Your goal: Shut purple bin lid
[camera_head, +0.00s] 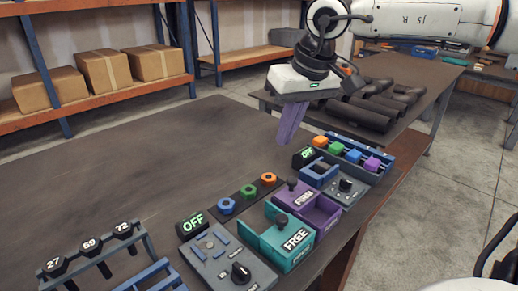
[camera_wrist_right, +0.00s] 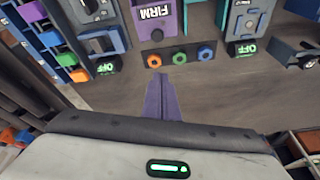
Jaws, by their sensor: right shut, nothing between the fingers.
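The purple bin (camera_head: 325,218) stands on the table near its right edge. Its lid (camera_head: 304,198), marked FIRM, has a dark knob (camera_head: 292,183). Part of the bin beside the lid looks uncovered, but the exact lid position is hard to tell. In the right wrist view the FIRM lid (camera_wrist_right: 155,14) is at the top with its knob (camera_wrist_right: 157,35). My right gripper (camera_head: 284,141) is shut and empty, with purple fingers pointing down, above and behind the bin and apart from it. Its fingers also show in the right wrist view (camera_wrist_right: 163,100). My left gripper is out of view.
A teal bin (camera_head: 275,246) marked FREE stands beside the purple one. Colored nuts (camera_head: 248,190), switch boxes (camera_head: 212,262) and a blue rack of colored blocks (camera_head: 352,156) are nearby. Dark pipes (camera_head: 370,105) lie on the back table. The left tabletop (camera_head: 110,170) is clear.

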